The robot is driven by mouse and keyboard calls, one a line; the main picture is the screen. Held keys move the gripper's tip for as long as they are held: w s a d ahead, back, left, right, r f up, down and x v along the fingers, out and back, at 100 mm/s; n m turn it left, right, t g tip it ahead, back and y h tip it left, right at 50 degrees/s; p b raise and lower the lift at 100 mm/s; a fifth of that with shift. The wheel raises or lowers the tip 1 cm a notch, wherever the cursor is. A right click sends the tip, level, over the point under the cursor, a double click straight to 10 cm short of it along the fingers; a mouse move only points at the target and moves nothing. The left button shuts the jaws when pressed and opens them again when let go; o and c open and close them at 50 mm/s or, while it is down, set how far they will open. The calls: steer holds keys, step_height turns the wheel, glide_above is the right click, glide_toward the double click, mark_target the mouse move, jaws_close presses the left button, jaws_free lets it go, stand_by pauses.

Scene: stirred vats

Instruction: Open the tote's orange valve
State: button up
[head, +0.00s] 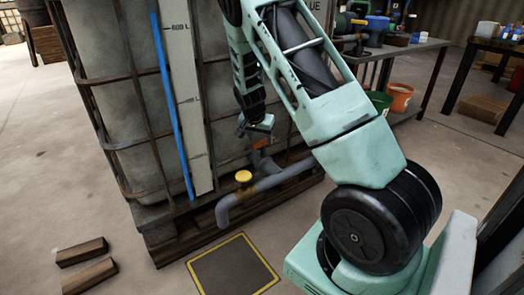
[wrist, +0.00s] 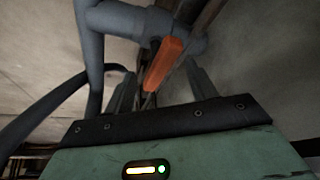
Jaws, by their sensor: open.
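The tote (head: 130,80) is a large grey tank in a rusty metal cage on a pallet. Its orange valve handle (head: 262,143) is low on the front, on a grey outlet pipe, and is partly hidden by my gripper. In the wrist view the orange handle (wrist: 164,62) points toward me, attached to the grey valve body (wrist: 180,28). My gripper (wrist: 160,84) is open, with one dark finger on each side of the handle as pictured. I cannot tell whether the fingers touch it. In the head view my gripper (head: 256,132) is just above the handle.
A grey pipe (head: 282,180) runs from the outlet, with a yellow valve knob (head: 243,176) on it. A yellow-edged floor mat (head: 232,270) lies below. Two wooden blocks (head: 84,264) lie at left. A bench with buckets stands behind right.

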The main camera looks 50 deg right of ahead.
mark_target(262, 141)
steer(key=b+x, duration=0.1)
steer(key=x, duration=0.4)
steer(key=shift+d+f, duration=0.1)
steer(key=shift+f, duration=0.1)
